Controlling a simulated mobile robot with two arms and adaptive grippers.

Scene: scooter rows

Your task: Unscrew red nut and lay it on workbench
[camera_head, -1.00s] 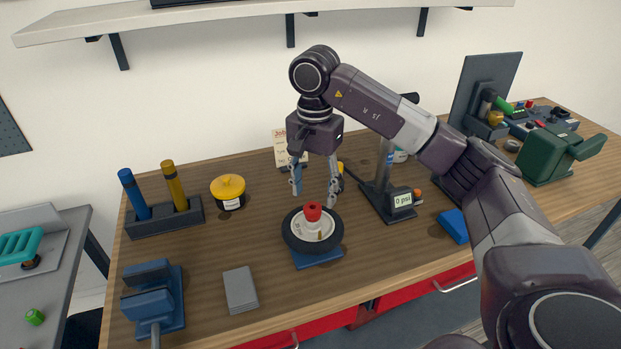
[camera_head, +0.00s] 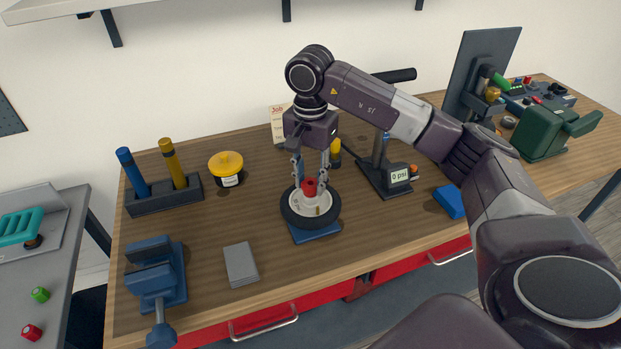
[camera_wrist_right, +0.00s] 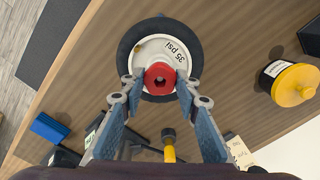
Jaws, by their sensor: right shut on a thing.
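The red nut (camera_head: 310,187) sits at the centre of a small wheel (camera_head: 298,219) with a black tyre and pale hub. The wheel lies flat on a blue stand (camera_head: 318,236) on the wooden workbench (camera_head: 205,255). My right gripper (camera_head: 311,182) points down over the wheel and is shut on the red nut. In the right wrist view the fingertips (camera_wrist_right: 160,80) press on both sides of the nut (camera_wrist_right: 160,91), and the wheel hub (camera_wrist_right: 150,52) reads "35 psi". My left gripper is not in view.
A pump with gauge (camera_head: 399,177) stands right of the wheel, with a blue block (camera_head: 449,201) beyond it. A yellow-lidded pot (camera_head: 226,163), a tool holder (camera_head: 165,199), a blue vise (camera_head: 155,274) and a grey pad (camera_head: 241,264) lie to the left. Bare wood shows between them.

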